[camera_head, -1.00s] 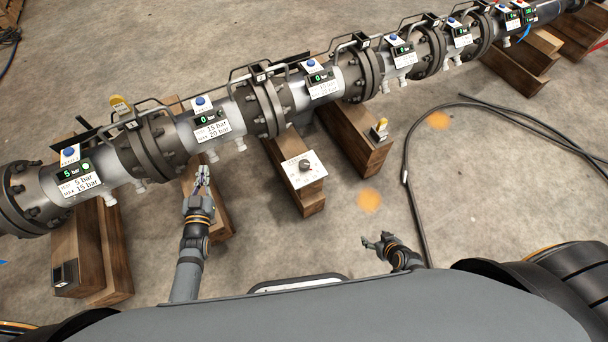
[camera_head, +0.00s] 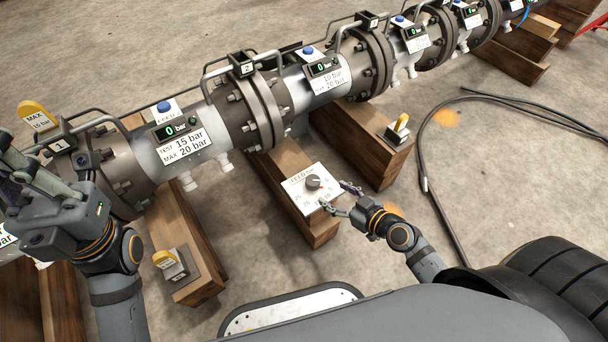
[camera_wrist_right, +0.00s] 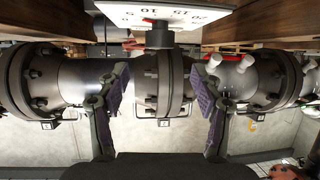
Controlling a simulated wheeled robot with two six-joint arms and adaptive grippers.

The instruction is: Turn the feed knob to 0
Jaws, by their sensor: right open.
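The feed knob (camera_head: 313,182) is a small dark round knob on a white dial plate (camera_head: 296,196) with printed numbers, on the end of a wooden beam. Its setting is too small to read for sure. My right gripper (camera_head: 337,196) is open and empty, at the plate's right edge beside the knob. In the right wrist view the knob (camera_wrist_right: 160,36) shows above and between the spread fingers (camera_wrist_right: 159,82), apart from both. The plate (camera_wrist_right: 112,14) is upside down there. My left gripper (camera_head: 22,172) is raised at the left edge, partly cut off; its jaw opening is unclear.
A flanged pipe (camera_head: 207,137) with displays and handles runs across behind the plate. Yellow-handled valves stand on the beams left (camera_head: 172,262) and right (camera_head: 399,128) of it. A black hose (camera_head: 425,150) lies on the floor at right. Bare concrete lies between beams.

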